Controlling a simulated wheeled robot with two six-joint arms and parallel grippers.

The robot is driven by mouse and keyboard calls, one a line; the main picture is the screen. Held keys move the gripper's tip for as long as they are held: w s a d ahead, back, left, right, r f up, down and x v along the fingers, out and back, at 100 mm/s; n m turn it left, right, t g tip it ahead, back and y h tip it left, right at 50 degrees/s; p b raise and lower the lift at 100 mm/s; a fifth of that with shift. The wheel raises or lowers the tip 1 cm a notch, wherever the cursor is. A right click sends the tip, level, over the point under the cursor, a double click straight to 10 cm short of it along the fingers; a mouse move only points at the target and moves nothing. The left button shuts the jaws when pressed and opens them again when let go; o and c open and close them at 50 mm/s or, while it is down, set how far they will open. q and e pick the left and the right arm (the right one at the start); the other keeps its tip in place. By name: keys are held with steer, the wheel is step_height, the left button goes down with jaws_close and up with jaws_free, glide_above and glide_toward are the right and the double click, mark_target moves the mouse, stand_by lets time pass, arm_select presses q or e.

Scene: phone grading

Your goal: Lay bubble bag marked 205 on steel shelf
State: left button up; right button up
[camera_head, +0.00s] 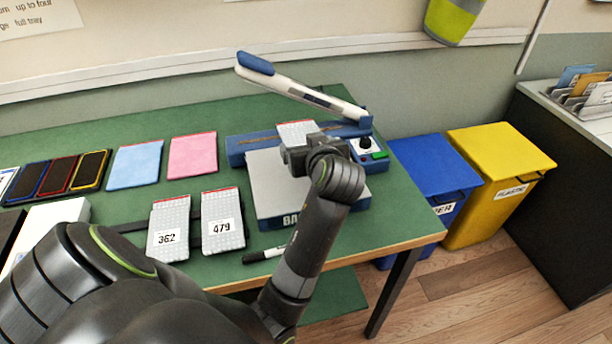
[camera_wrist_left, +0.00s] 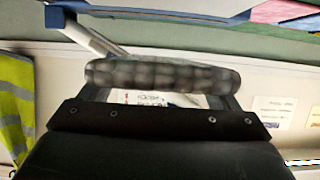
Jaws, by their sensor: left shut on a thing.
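My left gripper (camera_head: 299,152) is shut on a grey bubble bag (camera_head: 297,129), held over the blue sealer with its raised lever. In the left wrist view the bubble bag (camera_wrist_left: 162,75) spans the jaws. Its number cannot be read in either view. Two other bubble bags lie on the green table, marked 362 (camera_head: 168,220) and 479 (camera_head: 221,205). A grey plate (camera_head: 268,181) lettered "BA" stands in front of the sealer, partly hidden by my arm. I cannot tell whether it is the steel shelf. My right gripper is not in view.
The sealer's white lever (camera_head: 300,90) slants up close behind the held bag. A black marker (camera_head: 264,254) lies near the front edge. Blue and pink pouches (camera_head: 192,156) and dark phones lie left. Blue (camera_head: 433,166) and yellow (camera_head: 500,150) bins stand right of the table.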

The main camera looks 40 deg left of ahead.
mark_target(308, 183)
arm_select(q)
step_height(308, 183, down, 8)
steer(key=shift+f, duration=0.1)
stand_by(0.4)
steer(key=o, duration=1)
steer(key=shift+f, duration=0.15)
steer(key=shift+o, duration=0.4)
